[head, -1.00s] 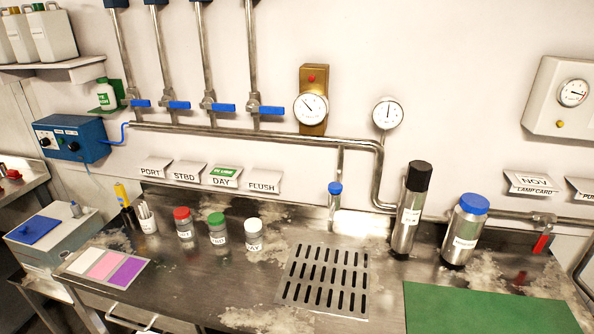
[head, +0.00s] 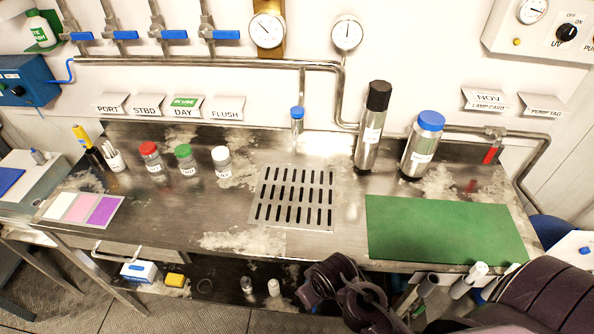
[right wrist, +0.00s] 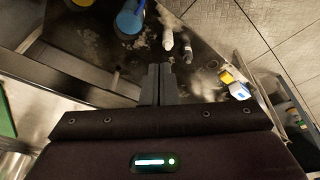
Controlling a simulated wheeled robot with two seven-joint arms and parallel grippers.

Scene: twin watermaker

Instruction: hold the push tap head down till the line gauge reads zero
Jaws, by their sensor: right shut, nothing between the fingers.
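The push tap (head: 297,127) is a short metal post with a blue head (head: 297,112), upright at the back of the steel counter behind the drain grate. Nothing touches its head. A round white gauge (head: 347,33) sits on the pipe above and right of it, its needle pointing about straight up. A second gauge (head: 267,29) is on a brass plate to its left. I cannot tell from labels which is the line gauge. My right gripper (right wrist: 160,70) is shut and empty, pointing toward the lower shelf and floor. My left gripper is out of view.
A drain grate (head: 292,197) lies in front of the tap. Capped jars (head: 184,158) stand left; a black-topped cylinder (head: 372,128) and blue-lidded canister (head: 422,145) stand right. A green mat (head: 445,230) covers the right counter. Small items lie on the lower shelf.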

